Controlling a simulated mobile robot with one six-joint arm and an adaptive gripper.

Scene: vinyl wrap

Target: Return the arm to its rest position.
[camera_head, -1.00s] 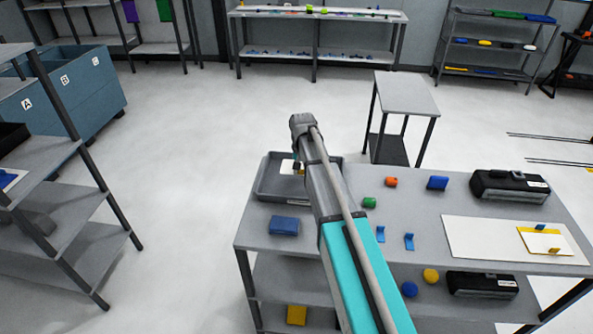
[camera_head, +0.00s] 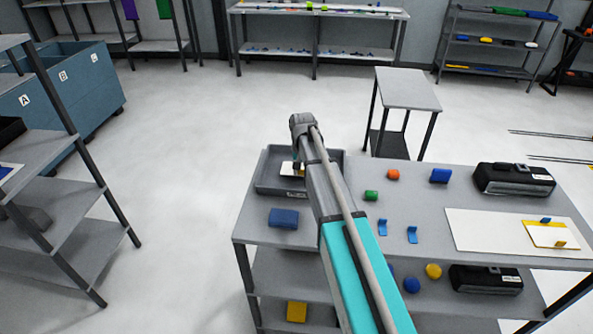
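My arm (camera_head: 345,225), with a teal link and a grey forearm, reaches from the bottom of the view over the left part of the workbench (camera_head: 350,244). Its elbow end (camera_head: 302,123) points away, above the back edge of the bench. My gripper is mostly hidden behind the forearm; only a small dark part shows near the grey tray (camera_head: 268,178). A small white and yellow item (camera_head: 289,169) lies at the tray, partly covered by the arm. I cannot tell whether the gripper is open or touches anything.
A small side table (camera_head: 407,90) stands behind. Floor at left is open.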

